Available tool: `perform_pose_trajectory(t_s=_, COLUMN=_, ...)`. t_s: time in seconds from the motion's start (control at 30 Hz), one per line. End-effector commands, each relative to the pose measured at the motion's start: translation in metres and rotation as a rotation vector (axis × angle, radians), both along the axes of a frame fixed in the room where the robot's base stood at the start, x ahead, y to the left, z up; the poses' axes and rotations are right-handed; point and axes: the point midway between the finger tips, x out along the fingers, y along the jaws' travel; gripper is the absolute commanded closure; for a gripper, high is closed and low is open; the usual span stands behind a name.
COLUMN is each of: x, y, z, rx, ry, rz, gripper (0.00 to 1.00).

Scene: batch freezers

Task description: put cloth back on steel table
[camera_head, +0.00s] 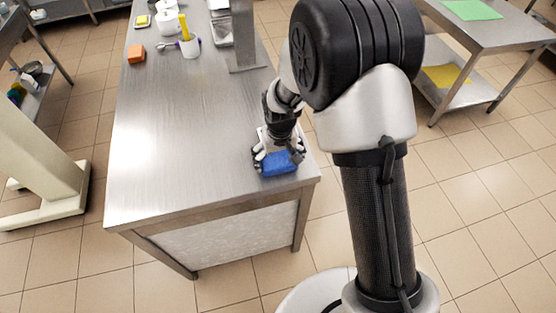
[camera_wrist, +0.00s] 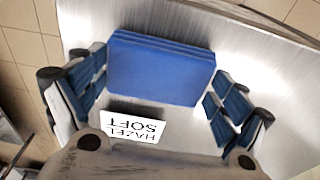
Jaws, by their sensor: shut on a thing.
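The blue folded cloth (camera_head: 279,166) is at the front right corner of the steel table (camera_head: 180,150). My gripper (camera_head: 278,158) points down over it and is shut on it. In the wrist view the cloth (camera_wrist: 160,68) sits between the two fingertips (camera_wrist: 158,78), one on each side, its folded layers showing along the far edge. The cloth is at or just over the tabletop; I cannot tell whether it touches.
A white card reading "HAZEL SOFT" (camera_wrist: 132,126) lies near the cloth. An orange block (camera_head: 137,54), a white cup (camera_head: 190,47) and white containers (camera_head: 167,22) stand farther back. A steel post (camera_head: 243,35) rises from the table's right side. The middle tabletop is clear.

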Motion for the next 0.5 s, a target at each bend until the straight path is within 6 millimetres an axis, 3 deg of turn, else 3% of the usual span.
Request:
perform_pose_trajectory(t_s=0.27, x=0.0004, y=0.0001, z=-0.0044, rx=0.001, ry=-0.002, rz=0.000, gripper=0.31)
perform_pose_trajectory(t_s=0.3, x=0.0004, y=0.0001, z=-0.0046, rx=0.000, ry=-0.001, rz=0.000, gripper=0.07)
perform_pose_trajectory(t_s=0.5, x=0.0004, y=0.0001, z=-0.0042, rx=0.000, ry=-0.001, rz=0.000, gripper=0.00)
